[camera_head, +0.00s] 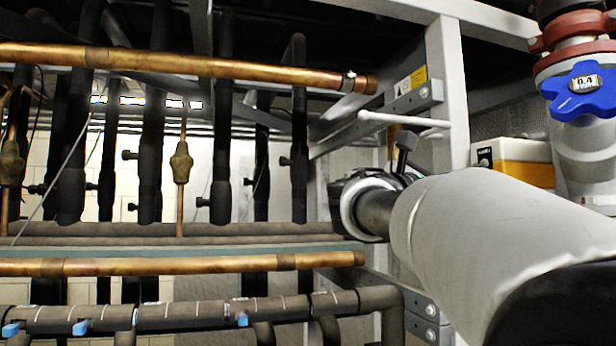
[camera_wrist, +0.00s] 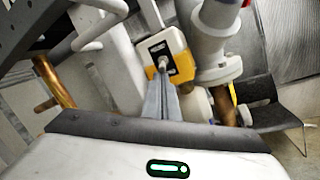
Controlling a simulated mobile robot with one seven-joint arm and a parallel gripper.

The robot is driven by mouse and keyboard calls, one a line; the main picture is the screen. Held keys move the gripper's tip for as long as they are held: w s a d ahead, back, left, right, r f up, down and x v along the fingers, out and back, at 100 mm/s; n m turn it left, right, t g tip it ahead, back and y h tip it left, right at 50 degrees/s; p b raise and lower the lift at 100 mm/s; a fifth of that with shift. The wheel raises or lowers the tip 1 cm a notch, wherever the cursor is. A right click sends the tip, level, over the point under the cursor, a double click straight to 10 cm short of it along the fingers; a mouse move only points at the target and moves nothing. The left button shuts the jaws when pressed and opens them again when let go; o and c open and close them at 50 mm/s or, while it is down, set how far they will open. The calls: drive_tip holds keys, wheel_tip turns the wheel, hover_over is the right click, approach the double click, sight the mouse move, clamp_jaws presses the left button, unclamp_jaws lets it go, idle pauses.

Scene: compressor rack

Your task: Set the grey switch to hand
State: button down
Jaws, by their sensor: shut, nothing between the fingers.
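In the head view the same box (camera_head: 517,155) stands at the right, partly hidden behind my arm. The switch's face and its marks cannot be read there, and my gripper cannot be made out.
A blue valve handle (camera_head: 583,90) on a grey pipe is close to the box's right. A grey frame post (camera_head: 447,95) rises to its left. Copper pipes (camera_head: 190,66) and dark insulated pipes fill the left. In the wrist view a grey pipe fitting (camera_wrist: 213,50) is close beside the box.

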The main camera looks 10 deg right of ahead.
drive_tip(key=shift+r+p, duration=0.25)
drive_tip(key=shift+p, duration=0.25)
drive_tip(key=y+p, duration=0.1)
drive_tip(key=p, duration=0.3)
drive_tip(key=r+g+y+p, duration=0.1)
drive_tip(key=y+p, duration=0.1)
drive_tip(key=p, duration=0.1)
drive_tip(key=shift+a+m+p, duration=0.35)
drive_tip(key=shift+m, duration=0.05)
